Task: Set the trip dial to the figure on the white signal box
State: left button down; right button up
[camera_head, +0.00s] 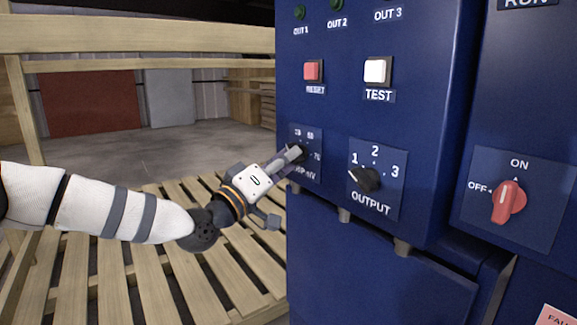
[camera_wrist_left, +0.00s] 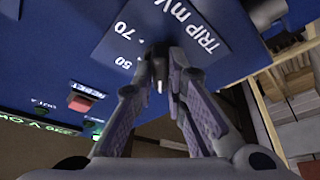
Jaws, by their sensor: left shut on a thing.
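The trip dial (camera_head: 298,152) is a small dark knob on a plate on the blue cabinet's front. The plate (camera_head: 307,168) carries figures, partly covered by my gripper in the head view. In the left wrist view the plate (camera_wrist_left: 198,28) reads "TRIP mV", with 50 and 70 legible. My left gripper (camera_head: 293,154) is shut on the trip dial, and its fingers also show in the left wrist view (camera_wrist_left: 160,75). No white signal box shows in either view. My right gripper is not in view.
The output dial (camera_head: 365,179) sits close to the right of the trip dial. Above are a red reset button (camera_head: 313,71) and a white test button (camera_head: 377,71). A red on-off switch (camera_head: 508,202) is further right. Wooden slats (camera_head: 150,270) lie below my left arm.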

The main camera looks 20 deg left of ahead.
pick_arm(q)
jog(key=shift+a+m+h+b, duration=0.1)
jog(key=shift+m+h+b, duration=0.3)
jog(key=shift+m+h, duration=0.7)
jog(key=shift+m+y, duration=0.3)
jog(key=shift+m, duration=0.2)
jog(key=c, duration=1.6)
grip_release()
jog(key=v, duration=1.2)
